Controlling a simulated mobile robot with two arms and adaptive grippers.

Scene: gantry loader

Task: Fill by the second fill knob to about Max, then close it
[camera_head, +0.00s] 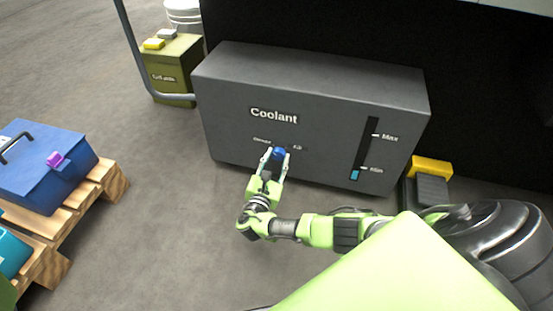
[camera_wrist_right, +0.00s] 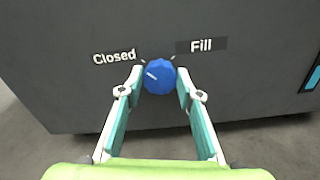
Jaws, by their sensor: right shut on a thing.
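The dark grey coolant tank (camera_head: 225,95) stands ahead of me, marked "Coolant". Its blue knob (camera_head: 279,152) is low on the front face, between the "Closed" label (camera_wrist_right: 114,57) and the "Fill" label (camera_wrist_right: 201,46). My right gripper (camera_head: 273,156) is shut on the knob, a finger on each side; in the right wrist view the knob (camera_wrist_right: 160,76) shows a white mark on its left side, toward "Closed". The level gauge (camera_head: 368,140) has blue fluid at the bottom, around or just under Min and well below Max. My left gripper is out of view.
A blue toolbox (camera_head: 45,165) with a purple latch sits on a wooden pallet (camera_head: 115,183) at the left. An olive box (camera_head: 172,75) and a white bucket (camera_head: 184,12) stand behind. A yellow and grey block (camera_head: 431,175) lies right of the tank.

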